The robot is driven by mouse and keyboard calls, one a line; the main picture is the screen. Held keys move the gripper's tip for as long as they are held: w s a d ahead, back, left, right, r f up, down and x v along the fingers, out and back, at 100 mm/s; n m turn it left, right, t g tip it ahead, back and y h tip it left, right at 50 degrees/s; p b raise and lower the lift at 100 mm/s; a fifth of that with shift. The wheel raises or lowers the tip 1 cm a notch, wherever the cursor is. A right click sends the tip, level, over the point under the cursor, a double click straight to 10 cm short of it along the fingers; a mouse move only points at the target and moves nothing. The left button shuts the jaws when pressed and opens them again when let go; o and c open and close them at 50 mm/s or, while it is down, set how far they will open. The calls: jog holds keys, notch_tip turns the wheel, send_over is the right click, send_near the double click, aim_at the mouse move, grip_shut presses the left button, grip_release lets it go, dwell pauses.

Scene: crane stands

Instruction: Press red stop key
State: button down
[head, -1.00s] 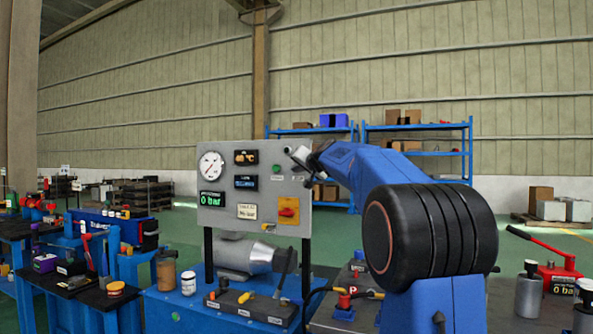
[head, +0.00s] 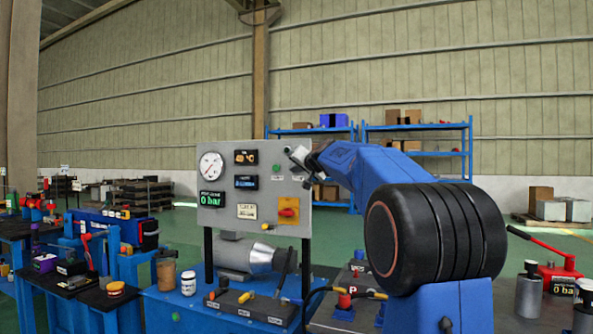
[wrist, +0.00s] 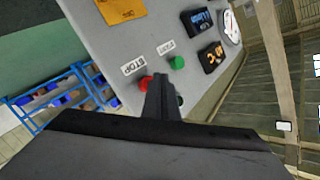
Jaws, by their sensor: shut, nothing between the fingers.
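The red stop key (wrist: 146,83) shows in the wrist view beside the STOP label (wrist: 133,65) on the grey panel (wrist: 175,25). My gripper (wrist: 160,78) is shut and empty, its fingertips in front of the key and covering its right part. I cannot tell whether they touch it. The green start key (wrist: 177,62) is just above and right of the fingertips. In the head view my gripper (head: 298,155) is at the panel's upper right; the red key is hidden there and the green key (head: 276,168) shows to the left.
The panel also bears a gauge (head: 211,166), displays and a red rotary switch on a yellow plate (head: 289,211) below my gripper. A motor (head: 250,256) stands under it on a blue bench. Blue shelves (head: 420,130) stand behind.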

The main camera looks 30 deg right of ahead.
jog(key=shift+s+a, duration=0.15)
jog(key=s+a, duration=0.1)
jog(key=a, duration=0.1)
jog(key=s+a, duration=0.2)
dwell(0.7)
dwell(0.7)
jog(key=s+a+f+n+g+y, duration=0.3)
jog(key=s+a+f+n+g, duration=0.2)
jog(key=s+a+f, duration=1.45)
jog(key=s+a+f+n+g+h, duration=0.1)
jog(key=s+f+n+g, duration=0.2)
jog(key=s+f, duration=2.4)
jog(key=s+g, duration=0.3)
jog(key=shift+s+a+n, duration=0.35)
jog(key=shift+s+n, duration=0.05)
